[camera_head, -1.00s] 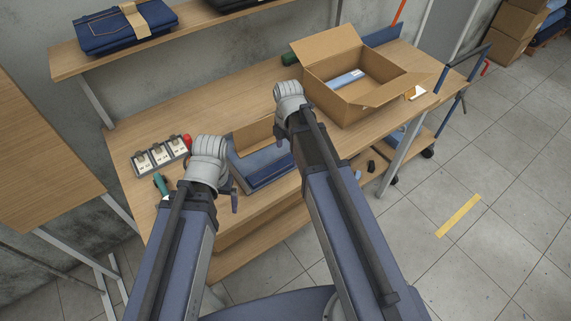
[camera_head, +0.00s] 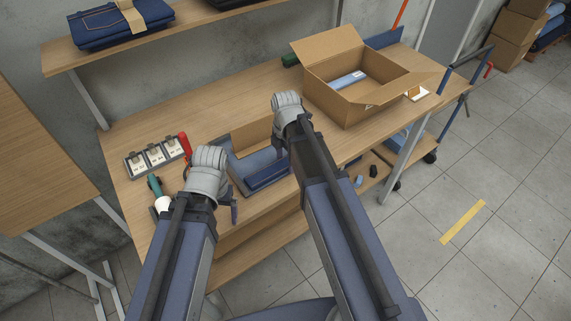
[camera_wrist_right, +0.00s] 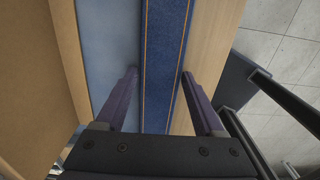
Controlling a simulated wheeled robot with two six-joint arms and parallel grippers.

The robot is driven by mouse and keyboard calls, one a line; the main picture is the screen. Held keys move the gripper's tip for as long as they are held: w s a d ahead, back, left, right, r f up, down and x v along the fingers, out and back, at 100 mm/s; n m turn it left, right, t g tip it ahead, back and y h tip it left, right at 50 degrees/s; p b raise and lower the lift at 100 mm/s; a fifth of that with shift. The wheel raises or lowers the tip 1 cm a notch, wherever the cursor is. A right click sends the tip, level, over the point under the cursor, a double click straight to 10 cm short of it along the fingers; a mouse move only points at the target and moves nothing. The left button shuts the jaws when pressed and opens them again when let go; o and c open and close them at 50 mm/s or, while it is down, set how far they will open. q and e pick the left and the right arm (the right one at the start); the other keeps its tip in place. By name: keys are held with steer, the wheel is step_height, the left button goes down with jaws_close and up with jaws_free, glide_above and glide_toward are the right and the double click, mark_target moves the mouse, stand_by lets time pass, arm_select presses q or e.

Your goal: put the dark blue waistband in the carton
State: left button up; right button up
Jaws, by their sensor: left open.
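In the right wrist view, the waistband (camera_wrist_right: 164,55) runs lengthwise between the fingers of my right gripper (camera_wrist_right: 160,82). Those fingers are apart on either side, with no clear contact. My left gripper (camera_head: 229,192) is open at the bin's left front side, its fingers partly hidden by its wrist. The open carton (camera_head: 382,99) stands on the bench to the right of the bin, with a light blue item (camera_head: 346,80) inside.
A tray of labelled compartments (camera_head: 156,157), a red object (camera_head: 185,144) and a green-handled tool (camera_head: 154,186) are on the bench's left. Folded jeans (camera_head: 97,30) lie on the shelf above. The bench (camera_head: 215,105) is clear behind the bin.

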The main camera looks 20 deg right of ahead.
steer(key=c, duration=1)
steer(key=shift+r, duration=0.1)
